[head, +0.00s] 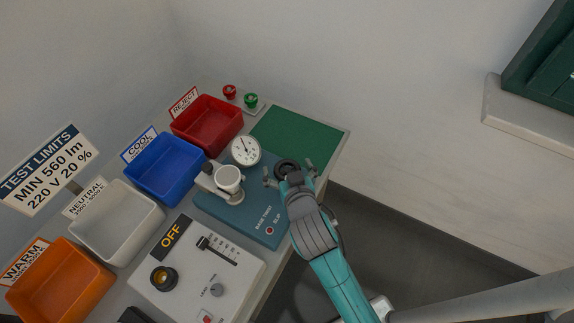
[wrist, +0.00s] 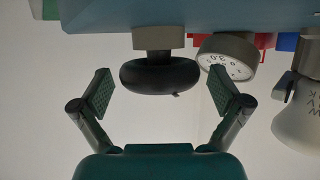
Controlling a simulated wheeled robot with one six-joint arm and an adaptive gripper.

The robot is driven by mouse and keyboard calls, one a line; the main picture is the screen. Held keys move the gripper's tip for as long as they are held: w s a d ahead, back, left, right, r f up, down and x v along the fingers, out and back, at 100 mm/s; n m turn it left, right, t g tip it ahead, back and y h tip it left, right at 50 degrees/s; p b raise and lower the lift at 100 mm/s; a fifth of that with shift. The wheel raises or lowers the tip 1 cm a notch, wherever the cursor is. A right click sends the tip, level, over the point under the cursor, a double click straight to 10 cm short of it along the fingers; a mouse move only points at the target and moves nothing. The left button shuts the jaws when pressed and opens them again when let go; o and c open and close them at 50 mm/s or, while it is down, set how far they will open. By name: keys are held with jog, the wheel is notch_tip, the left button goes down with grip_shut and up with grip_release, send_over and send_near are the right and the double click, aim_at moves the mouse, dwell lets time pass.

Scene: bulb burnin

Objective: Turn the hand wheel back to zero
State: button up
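The hand wheel (wrist: 158,76) is a black round knob on a grey shaft, on the blue base twist tester (head: 240,208). In the head view the wheel (head: 285,166) shows just beyond my gripper, partly hidden by it. My gripper (wrist: 160,92) is open, one finger on each side of the wheel, with a visible gap on both sides and no contact seen. It also shows in the head view (head: 289,175). A white dial gauge (head: 246,151) stands behind the wheel; in the wrist view its dial (wrist: 222,60) is partly hidden by a finger, and I cannot read the needle.
Red (head: 207,125), blue (head: 165,168), white (head: 117,221) and orange (head: 60,282) bins line the back. A grey control box (head: 197,275) marked OFF is in front. A green mat (head: 300,138) lies clear at right.

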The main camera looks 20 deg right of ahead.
jog(key=c, duration=1)
jog(key=shift+n+y, duration=0.3)
jog(key=shift+y, duration=0.1)
jog(key=shift+d+n+y, duration=0.15)
jog(key=shift+n+y, duration=1.55)
jog(key=shift+y, duration=0.2)
jog(key=n+g+y, duration=0.2)
jog(key=n+y, duration=0.3)
jog(key=shift+y, duration=0.4)
jog(key=n+g+y, duration=0.4)
jog(key=n, duration=0.1)
jog(key=shift+n+g, duration=0.3)
jog(key=shift+g, duration=0.1)
jog(key=shift+n+g+y, duration=0.8)
jog(key=shift+n+g, duration=1.3)
jog(key=shift+g, duration=0.3)
jog(key=shift+f, duration=0.1)
